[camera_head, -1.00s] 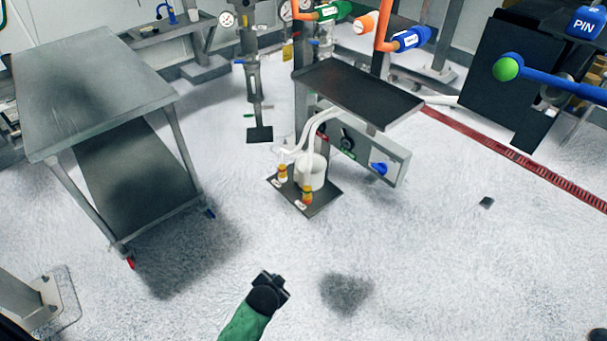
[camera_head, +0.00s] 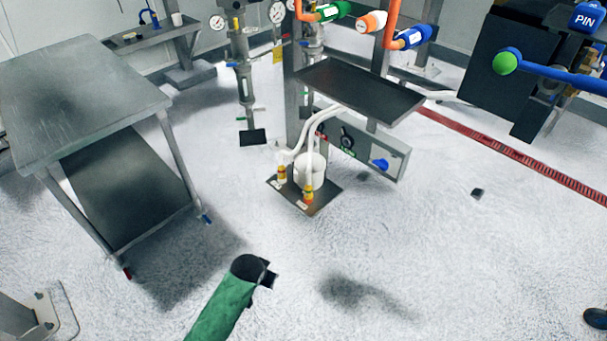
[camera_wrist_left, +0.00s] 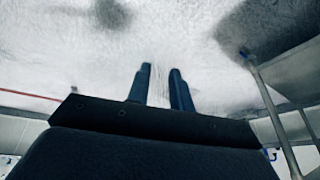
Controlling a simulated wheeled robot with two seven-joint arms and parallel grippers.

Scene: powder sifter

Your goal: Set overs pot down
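A white pot (camera_head: 309,171) stands upright on a dark base plate (camera_head: 322,204) on the floor, under pale hoses. A small white cup (camera_head: 177,19) stands on the far bench. I cannot tell which of these, if either, is the overs pot. My left gripper (camera_head: 271,275), on a green-sleeved arm, is over bare floor, in front of the base plate and apart from it. In the left wrist view its two fingers (camera_wrist_left: 160,88) stand apart with only floor between them.
A steel table (camera_head: 80,95) with a lower shelf stands at the left. A dark raised tray (camera_head: 360,90) overhangs near the white pot. A blue bar with a green knob (camera_head: 506,62) reaches in at the right. The front floor is mostly clear. An unclear dark piece (camera_head: 596,318) shows at the right edge.

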